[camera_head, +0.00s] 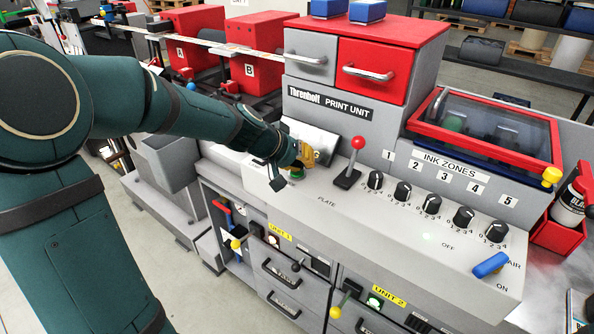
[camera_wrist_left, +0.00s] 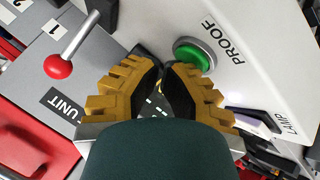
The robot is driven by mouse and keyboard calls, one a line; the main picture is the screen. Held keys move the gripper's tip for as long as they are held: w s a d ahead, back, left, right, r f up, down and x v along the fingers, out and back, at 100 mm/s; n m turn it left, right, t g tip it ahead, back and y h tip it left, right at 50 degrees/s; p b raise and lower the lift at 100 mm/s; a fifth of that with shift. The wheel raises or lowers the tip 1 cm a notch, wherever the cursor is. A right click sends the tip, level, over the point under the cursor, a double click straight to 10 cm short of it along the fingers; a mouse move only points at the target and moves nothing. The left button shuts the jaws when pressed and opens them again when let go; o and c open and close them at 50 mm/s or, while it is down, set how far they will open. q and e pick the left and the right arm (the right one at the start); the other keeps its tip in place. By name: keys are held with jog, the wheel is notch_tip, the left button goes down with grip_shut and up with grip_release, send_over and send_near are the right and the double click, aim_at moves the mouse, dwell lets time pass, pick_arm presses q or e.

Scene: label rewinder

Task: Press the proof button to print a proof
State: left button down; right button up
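The green proof button (camera_wrist_left: 194,54) shows in the left wrist view. It is round with a grey ring and sits on a white panel beside the word PROOF. In the head view only a bit of green (camera_head: 296,175) shows below my left gripper (camera_head: 303,162), which hides most of that spot. In the left wrist view my left gripper (camera_wrist_left: 160,68) has its yellow fingers with dark pads brought together at the tips, with nothing seen between them. The tips appear just beside the button; I cannot tell whether they touch it. My right gripper is not in view.
A red-knobbed lever (camera_head: 357,144) stands just right of my gripper on the console. Several black ink-zone knobs (camera_head: 403,191) and a blue air lever (camera_head: 491,265) are farther right. A lamp switch (camera_wrist_left: 255,118) is near the button. The grey-and-red print unit (camera_head: 330,110) rises behind.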

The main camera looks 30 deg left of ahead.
aim_at(302, 172)
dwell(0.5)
pick_arm(q)
jog(key=shift+r+p, duration=0.6)
jog(key=shift+r, duration=0.25)
jog(key=shift+r+p, duration=1.95)
jog(key=shift+r, duration=0.6)
jog(key=shift+f, duration=0.1)
